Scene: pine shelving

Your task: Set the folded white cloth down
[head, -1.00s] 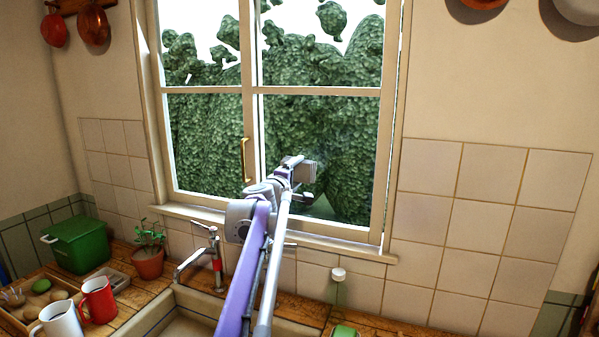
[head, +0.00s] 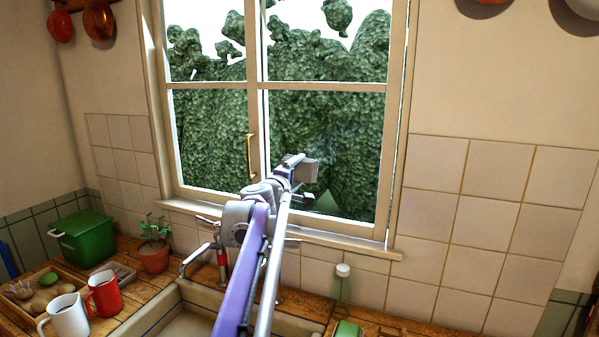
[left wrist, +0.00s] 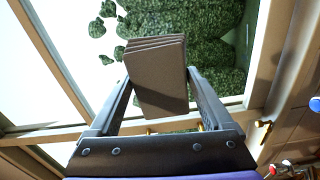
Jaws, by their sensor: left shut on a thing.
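My left gripper (head: 298,176) is held up in front of the window, above the sink area. It is shut on the folded cloth, which shows in the left wrist view as a layered block (left wrist: 160,84) between the two fingers. The cloth looks grey-brown in shadow rather than white. Its stacked folds show at the top edge. In the head view the cloth (head: 306,170) is small and partly hidden by the gripper. It touches no surface that I can see. My right gripper is not in view.
Below are a sink (head: 190,325) with a tap (head: 221,262) and a wooden counter (head: 128,250). A potted plant (head: 154,256), a green bin (head: 82,238), a red mug (head: 103,294) and a white mug (head: 67,317) stand left. A bottle (head: 342,284) stands right of the sink.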

